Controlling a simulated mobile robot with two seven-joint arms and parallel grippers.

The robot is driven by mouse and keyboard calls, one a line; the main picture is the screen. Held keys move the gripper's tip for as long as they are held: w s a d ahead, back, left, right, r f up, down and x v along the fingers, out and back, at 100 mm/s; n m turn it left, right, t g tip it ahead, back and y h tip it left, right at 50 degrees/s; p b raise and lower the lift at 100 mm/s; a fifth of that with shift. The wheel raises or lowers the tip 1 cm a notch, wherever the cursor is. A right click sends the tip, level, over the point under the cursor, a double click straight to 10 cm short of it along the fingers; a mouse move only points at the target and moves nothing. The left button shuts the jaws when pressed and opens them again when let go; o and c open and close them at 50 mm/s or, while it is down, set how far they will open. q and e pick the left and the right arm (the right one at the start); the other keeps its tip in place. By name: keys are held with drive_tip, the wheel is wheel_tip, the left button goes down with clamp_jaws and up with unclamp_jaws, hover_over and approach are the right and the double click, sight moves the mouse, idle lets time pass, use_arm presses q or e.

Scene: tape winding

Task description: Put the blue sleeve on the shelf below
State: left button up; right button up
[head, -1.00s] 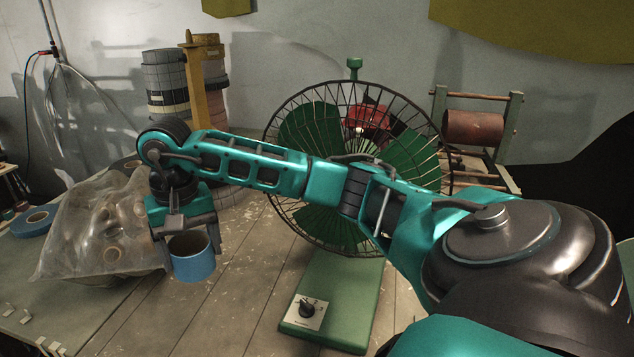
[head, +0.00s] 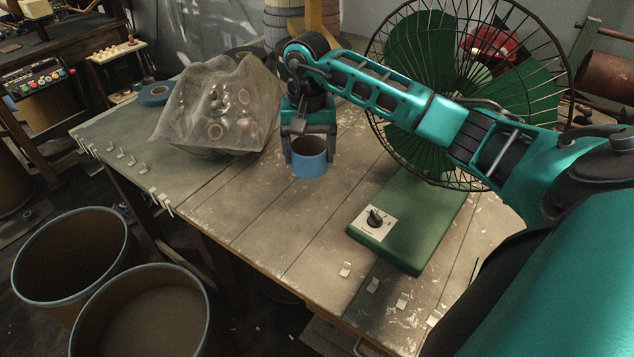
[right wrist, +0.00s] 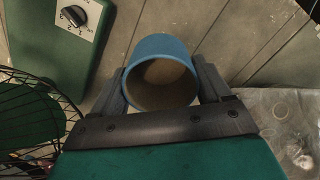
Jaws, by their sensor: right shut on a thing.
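The blue sleeve (head: 309,164) is a short open tube, blue outside and brownish inside. My right gripper (head: 310,158) is shut on it, one finger on each side, over the wooden table (head: 270,225). In the right wrist view the sleeve (right wrist: 161,72) sits between the two fingers (right wrist: 162,85), and I look into its open end. I cannot tell whether its bottom touches the table. No shelf below the table shows clearly. My left gripper is not in view.
A plastic bag of rolls (head: 215,115) lies left of the sleeve. A caged green fan (head: 425,215) stands to the right. Blue tape (head: 155,94) lies at the far left. Two open drums (head: 140,318) stand on the floor at front left. The table front is mostly clear.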

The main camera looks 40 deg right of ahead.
wheel_tip(320, 180, down, 9)
drive_tip(key=b, duration=0.3)
drive_tip(key=shift+r, duration=0.1)
wheel_tip(320, 180, down, 5)
drive_tip(key=b, duration=0.3)
drive_tip(key=shift+b, duration=0.4)
drive_tip(key=shift+r, duration=0.1)
drive_tip(key=shift+f, duration=0.25)
drive_tip(key=o, duration=1)
drive_tip(key=shift+c, duration=0.2)
drive_tip(key=shift+r, duration=0.15)
